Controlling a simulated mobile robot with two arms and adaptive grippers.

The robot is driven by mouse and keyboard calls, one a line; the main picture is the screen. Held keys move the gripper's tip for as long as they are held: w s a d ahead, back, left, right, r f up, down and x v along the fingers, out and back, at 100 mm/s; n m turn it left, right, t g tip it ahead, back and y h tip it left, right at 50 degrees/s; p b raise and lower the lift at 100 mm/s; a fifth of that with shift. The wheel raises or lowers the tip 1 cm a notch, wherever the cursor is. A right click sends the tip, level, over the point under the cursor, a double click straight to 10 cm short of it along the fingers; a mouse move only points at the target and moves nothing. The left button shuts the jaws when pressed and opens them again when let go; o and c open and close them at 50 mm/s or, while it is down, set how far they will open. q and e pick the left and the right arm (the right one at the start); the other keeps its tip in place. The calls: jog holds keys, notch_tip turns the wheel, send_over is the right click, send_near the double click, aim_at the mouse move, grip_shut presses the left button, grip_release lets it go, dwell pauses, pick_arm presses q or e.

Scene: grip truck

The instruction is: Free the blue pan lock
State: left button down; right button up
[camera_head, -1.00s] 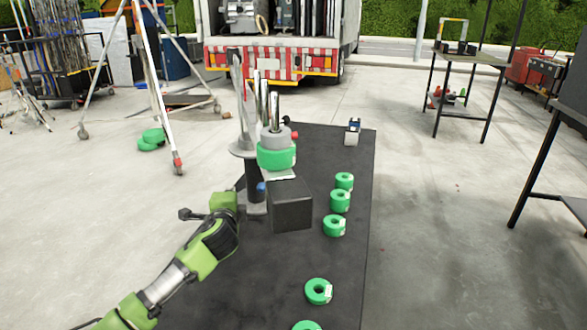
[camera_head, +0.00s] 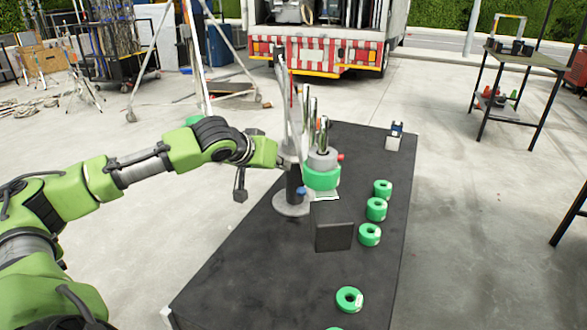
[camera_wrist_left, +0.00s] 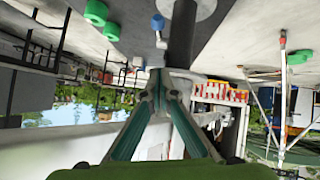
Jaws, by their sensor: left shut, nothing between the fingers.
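The blue pan lock is a small blue knob (camera_head: 301,192) low on the camera-head stand (camera_head: 296,180), just above its round grey base. In the left wrist view the knob (camera_wrist_left: 157,22) is at the top, beside the black post. My left gripper (camera_head: 280,158) is beside the stand's upper part, above the knob in the head view; its fingertips are hard to make out there. In the left wrist view its fingers (camera_wrist_left: 160,78) meet at the tips, shut and empty, apart from the knob. My right gripper is not in view.
The stand is on a black table (camera_head: 250,265) with a black box (camera_head: 333,226) in front. Several green rings (camera_head: 369,235) line the table's right side. The front left of the table is clear.

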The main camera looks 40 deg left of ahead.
pick_arm(q)
jog(key=x, duration=0.3)
jog(key=f+x, duration=0.1)
jog(key=x, duration=0.2)
jog(key=s+b+x, duration=0.1)
jog(key=x, duration=0.3)
jog(key=shift+d+f, duration=0.2)
jog(key=shift+w+d+f, duration=0.1)
jog(key=shift+d+f, duration=0.05)
jog(key=shift+f, duration=0.65)
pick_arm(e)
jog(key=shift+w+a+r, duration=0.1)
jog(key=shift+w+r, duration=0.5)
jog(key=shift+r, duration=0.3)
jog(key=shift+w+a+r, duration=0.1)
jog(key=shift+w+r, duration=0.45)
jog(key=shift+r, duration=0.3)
